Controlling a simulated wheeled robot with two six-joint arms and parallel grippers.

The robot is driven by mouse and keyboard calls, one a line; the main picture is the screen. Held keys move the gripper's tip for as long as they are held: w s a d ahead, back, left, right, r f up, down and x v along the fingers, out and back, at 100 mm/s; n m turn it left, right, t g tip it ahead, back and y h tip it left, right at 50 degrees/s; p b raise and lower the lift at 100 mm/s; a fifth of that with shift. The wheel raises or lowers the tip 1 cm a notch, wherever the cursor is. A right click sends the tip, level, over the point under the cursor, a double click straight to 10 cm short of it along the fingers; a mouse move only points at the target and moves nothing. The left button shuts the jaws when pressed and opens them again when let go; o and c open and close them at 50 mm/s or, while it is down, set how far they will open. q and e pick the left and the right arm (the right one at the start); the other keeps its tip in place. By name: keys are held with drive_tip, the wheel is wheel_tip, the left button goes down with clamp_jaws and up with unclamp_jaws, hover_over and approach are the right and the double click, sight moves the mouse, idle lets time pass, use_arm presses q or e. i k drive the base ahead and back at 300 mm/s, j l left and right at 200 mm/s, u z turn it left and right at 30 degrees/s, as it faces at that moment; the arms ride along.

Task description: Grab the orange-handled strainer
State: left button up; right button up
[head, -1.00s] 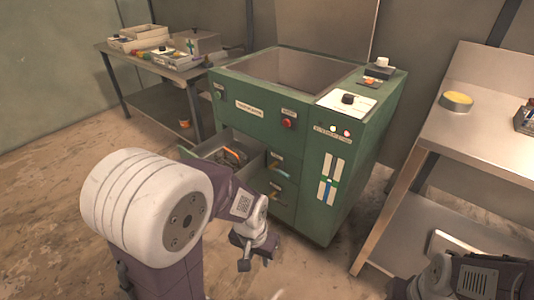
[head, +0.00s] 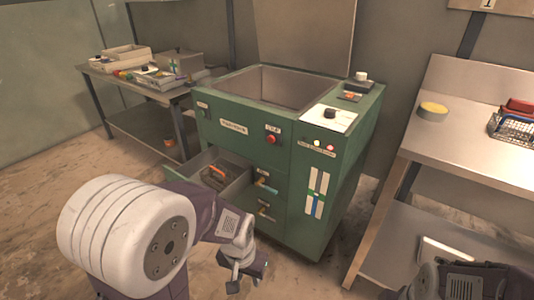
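An open drawer (head: 238,190) on the left of the green cabinet holds a dark item with an orange part (head: 216,172). This looks like the orange-handled strainer, but it is small and its shape is hard to make out. My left gripper (head: 250,276) is in front of the cabinet, below and right of the open drawer. It looks open and empty, with its fingers apart, and it is clear of the orange item. Only part of my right arm shows at the bottom right; its gripper is out of view.
A table (head: 195,98) with trays stands at back left. A metal bench (head: 450,150) on the right bears a yellow round item (head: 433,110) and a wire basket (head: 512,130).

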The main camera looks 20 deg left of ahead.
sight(225, 184)
drive_tip(key=u, duration=1.5)
